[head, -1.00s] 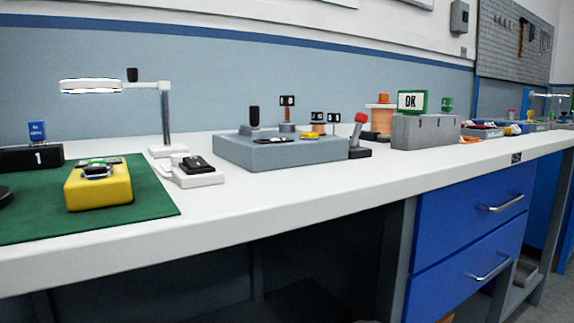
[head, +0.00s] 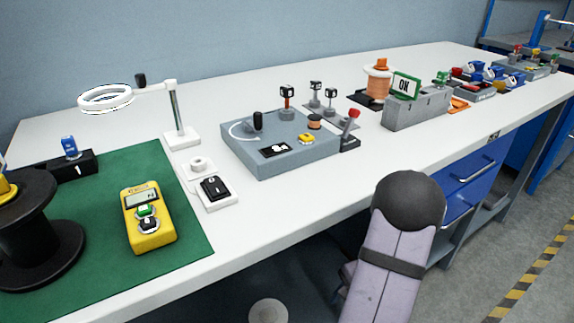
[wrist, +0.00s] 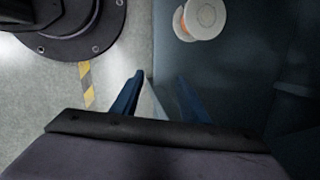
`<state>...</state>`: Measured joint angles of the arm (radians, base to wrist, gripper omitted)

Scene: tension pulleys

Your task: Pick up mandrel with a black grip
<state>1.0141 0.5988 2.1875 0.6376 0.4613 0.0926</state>
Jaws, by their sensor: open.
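No piece is clearly recognisable as the mandrel with a black grip. An upright black grip (head: 257,121) stands on the grey box (head: 285,168) in the middle of the bench in the head view, beside a white curved mark. I cannot tell if it belongs to a mandrel. My gripper (wrist: 160,76) shows in the wrist view with its two blue fingers apart. Nothing is between them; it points at floor and a dark surface, away from the bench top objects. The head view shows only a link of my arm, not the gripper.
A red-tipped lever (head: 353,113) stands right of the grey box. A yellow meter (head: 149,232) lies on the green mat (head: 100,265). The bench's front strip is clear.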

